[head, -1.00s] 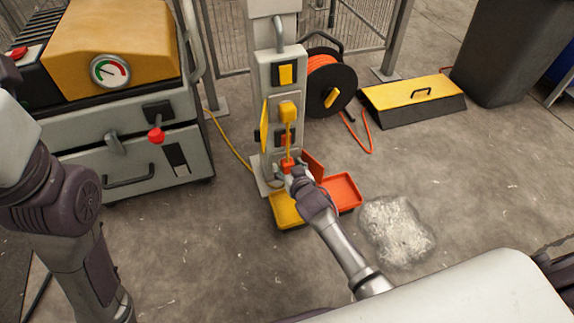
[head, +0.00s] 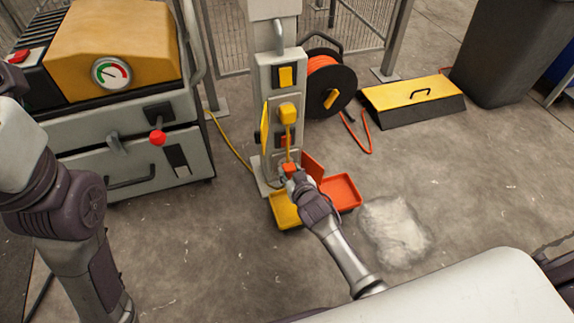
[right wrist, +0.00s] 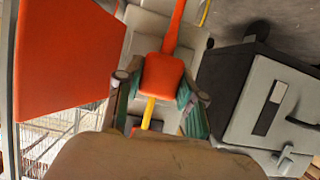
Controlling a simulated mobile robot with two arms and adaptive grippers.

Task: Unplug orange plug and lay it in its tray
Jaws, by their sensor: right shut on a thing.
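The orange plug (head: 289,169) is low on the front of the grey socket post (head: 267,130). In the right wrist view the orange plug (right wrist: 162,76) sits between both fingers, with its orange cable running up. My right gripper (head: 291,175) is shut on it. I cannot tell whether its pins are still in the socket. The orange tray (head: 343,189) lies on the floor just right of the gripper; its bottom is bare where visible. My left arm shows at the left, but its gripper is out of view.
A yellow plug (head: 288,112) sits higher on the post, its cable hanging down. A yellow tray (head: 284,211) lies beside the orange one, partly behind my arm. An orange flap (head: 313,165) stands out from the post. A whitish patch (head: 396,230) is on the floor at right.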

